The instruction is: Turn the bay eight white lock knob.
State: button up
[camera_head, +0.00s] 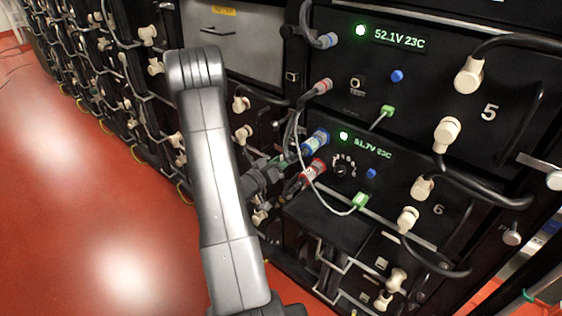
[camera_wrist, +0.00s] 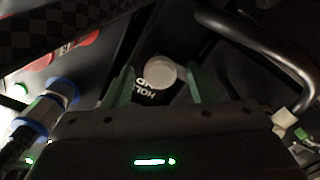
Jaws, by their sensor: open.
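A white round knob (camera_wrist: 158,72) sits between the two greenish fingers of my gripper (camera_wrist: 163,80) in the wrist view. The fingers stand apart on either side of it; I cannot tell whether they touch it. A dark label with partly hidden white letters lies just below the knob. No bay number eight is readable in either view. In the head view, my gripper (camera_head: 278,165) is at the rack face, left of the bay 6 connectors, and its fingertips are partly hidden by cables.
A blue-ringed connector (camera_wrist: 50,105) is left of my gripper in the wrist view, and a thick black cable (camera_wrist: 270,55) curves close on the right. In the head view, a red connector (camera_head: 312,170) and loose cables crowd the gripper. The red floor (camera_head: 90,220) is clear.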

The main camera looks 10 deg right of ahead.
jog(key=c, duration=1)
jog(key=shift+o, duration=0.2)
jog(key=shift+f+m+b, duration=0.15)
jog(key=shift+m+b, duration=0.15)
jog(key=shift+b, duration=0.15)
jog(key=shift+s+m+b, duration=0.1)
jog(key=shift+m+b, duration=8.5)
jog(key=shift+b, duration=0.75)
